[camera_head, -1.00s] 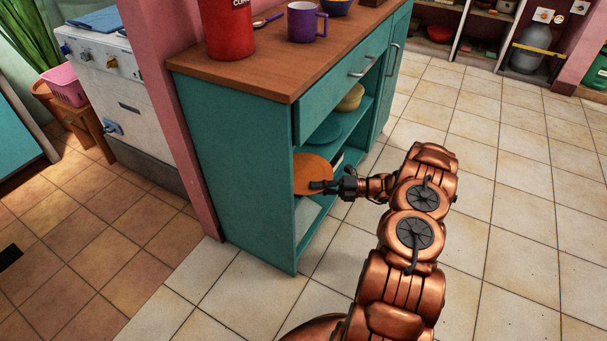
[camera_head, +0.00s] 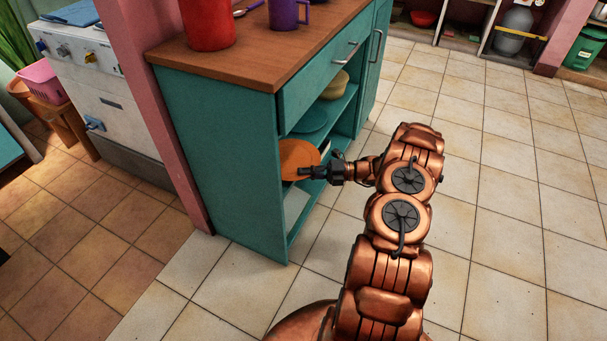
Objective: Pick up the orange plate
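The orange plate (camera_head: 293,155) is in the open shelf of the teal cabinet, at its near end, tilted so that its round face shows. My gripper (camera_head: 306,172) reaches in from the right at the shelf opening. Its dark fingers overlap the plate's lower right part in the view. I cannot tell whether the fingers are around the plate's edge or only in front of it, or how wide they are apart.
The teal cabinet (camera_head: 225,160) has a wooden top with a red canister (camera_head: 208,22) and a purple mug (camera_head: 286,14). A teal plate (camera_head: 306,120) and a pale yellow item (camera_head: 336,84) lie on the shelf above. Tiled floor (camera_head: 490,200) to the right is clear.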

